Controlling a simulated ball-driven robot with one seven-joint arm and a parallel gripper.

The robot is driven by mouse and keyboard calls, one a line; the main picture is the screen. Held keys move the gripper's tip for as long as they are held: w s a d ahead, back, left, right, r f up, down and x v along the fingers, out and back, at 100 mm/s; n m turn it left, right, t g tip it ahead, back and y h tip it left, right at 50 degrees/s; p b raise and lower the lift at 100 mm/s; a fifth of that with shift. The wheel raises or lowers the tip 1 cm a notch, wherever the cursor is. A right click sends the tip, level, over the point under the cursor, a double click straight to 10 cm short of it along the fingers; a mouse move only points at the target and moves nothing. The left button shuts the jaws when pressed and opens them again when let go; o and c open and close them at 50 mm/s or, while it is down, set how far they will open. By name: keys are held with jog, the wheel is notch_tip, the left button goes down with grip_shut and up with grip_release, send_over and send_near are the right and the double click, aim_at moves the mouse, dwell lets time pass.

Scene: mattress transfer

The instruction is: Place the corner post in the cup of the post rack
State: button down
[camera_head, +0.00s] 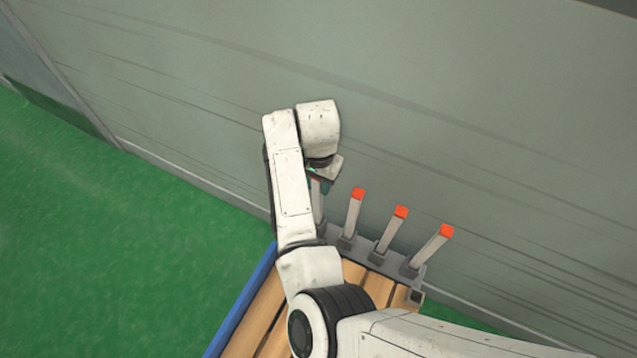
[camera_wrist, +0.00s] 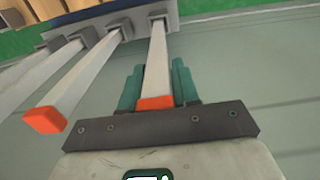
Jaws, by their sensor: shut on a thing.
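The corner post, a pale grey square bar with an orange end (camera_wrist: 157,60), stands between my gripper's teal fingers (camera_wrist: 156,87) in the wrist view. My gripper is shut on it near its orange end. The post's far end meets a grey cup (camera_wrist: 157,12) at the end of the post rack; how deep it sits cannot be told. In the head view my gripper (camera_head: 322,182) is over the left end of the post rack (camera_head: 385,258), partly hidden by my arm. Only a strip of the held post (camera_head: 318,206) shows there.
Several posts stand tilted in the rack, including one close beside the held post (camera_head: 352,215) and one farther right (camera_head: 430,250). A wooden slatted bench (camera_head: 262,315) with a blue edge (camera_head: 240,312) lies below. A grey wall (camera_head: 450,110) rises close behind. Green floor is open at left.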

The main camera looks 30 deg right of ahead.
jog(key=shift+f, duration=0.25)
jog(key=c, duration=0.8)
grip_release()
notch_tip(320, 180, up, 12)
jog(key=shift+r+p, duration=0.1)
jog(key=shift+p, duration=0.25)
